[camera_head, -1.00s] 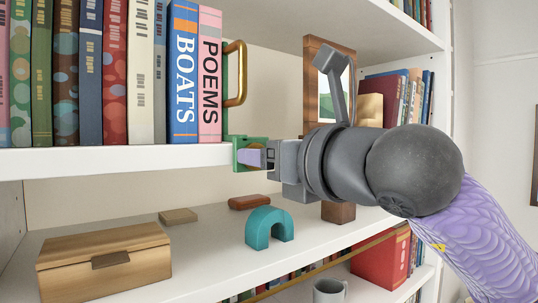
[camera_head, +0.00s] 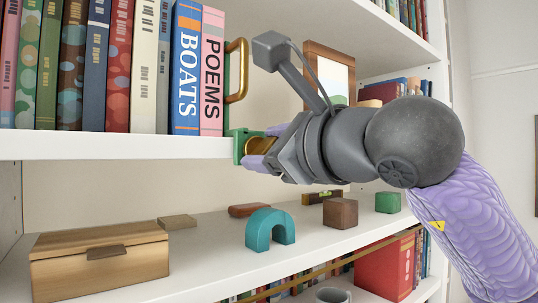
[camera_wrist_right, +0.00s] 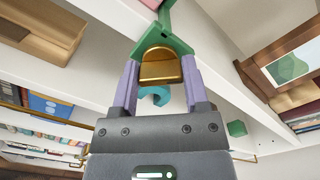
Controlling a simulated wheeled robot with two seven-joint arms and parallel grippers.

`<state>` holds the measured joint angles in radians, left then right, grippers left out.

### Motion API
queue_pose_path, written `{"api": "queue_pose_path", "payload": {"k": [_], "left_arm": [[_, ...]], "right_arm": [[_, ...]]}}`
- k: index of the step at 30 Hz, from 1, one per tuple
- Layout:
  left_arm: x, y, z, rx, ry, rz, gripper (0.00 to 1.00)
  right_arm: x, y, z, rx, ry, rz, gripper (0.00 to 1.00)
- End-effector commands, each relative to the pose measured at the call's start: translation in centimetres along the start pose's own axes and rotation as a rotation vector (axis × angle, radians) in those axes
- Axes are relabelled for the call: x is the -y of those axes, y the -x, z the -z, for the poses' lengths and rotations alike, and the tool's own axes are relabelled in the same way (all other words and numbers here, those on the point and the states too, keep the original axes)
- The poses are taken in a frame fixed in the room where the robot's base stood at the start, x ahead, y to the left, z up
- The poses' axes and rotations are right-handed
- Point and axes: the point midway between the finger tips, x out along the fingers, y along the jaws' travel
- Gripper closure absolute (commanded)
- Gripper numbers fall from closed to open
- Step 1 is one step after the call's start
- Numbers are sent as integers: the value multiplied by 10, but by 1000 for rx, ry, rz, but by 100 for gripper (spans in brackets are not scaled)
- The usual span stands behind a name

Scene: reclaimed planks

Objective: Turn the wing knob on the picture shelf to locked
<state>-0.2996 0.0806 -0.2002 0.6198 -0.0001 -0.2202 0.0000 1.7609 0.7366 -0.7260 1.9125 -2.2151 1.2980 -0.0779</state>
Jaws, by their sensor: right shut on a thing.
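The brass wing knob (camera_head: 259,147) sits on a green bracket (camera_head: 239,146) at the right end of the upper white shelf board. My right gripper (camera_head: 262,147) reaches in from the right and is shut on the knob, with a purple finger on each side. In the right wrist view the knob (camera_wrist_right: 160,68) lies between the fingers, and the green bracket (camera_wrist_right: 165,36) is above it. The jaws look rolled, with one finger above and one below the knob in the head view. I see no lock marking. My left gripper is not in view.
A brass handle (camera_head: 238,70) stands beside the POEMS book (camera_head: 212,80), above the bracket. A wooden box (camera_head: 100,262), a teal arch (camera_head: 270,228) and small blocks stand on the lower shelf. A framed picture (camera_head: 338,75) is behind my arm.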

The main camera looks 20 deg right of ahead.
Motion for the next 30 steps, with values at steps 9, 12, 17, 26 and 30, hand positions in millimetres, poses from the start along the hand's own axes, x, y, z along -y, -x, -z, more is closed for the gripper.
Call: {"api": "queue_pose_path", "payload": {"k": [9,12,17,26,30], "left_arm": [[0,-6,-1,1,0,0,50],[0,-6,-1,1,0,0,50],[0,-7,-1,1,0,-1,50],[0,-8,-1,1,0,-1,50],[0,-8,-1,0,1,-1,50]], "right_arm": [[-1,0,-1,4,296,4,100],[-1,0,-1,4,387,4,100],[-1,0,0,2,519,3,100],[-2,0,0,2,698,2,100],[-2,0,0,2,748,2,100]]}}
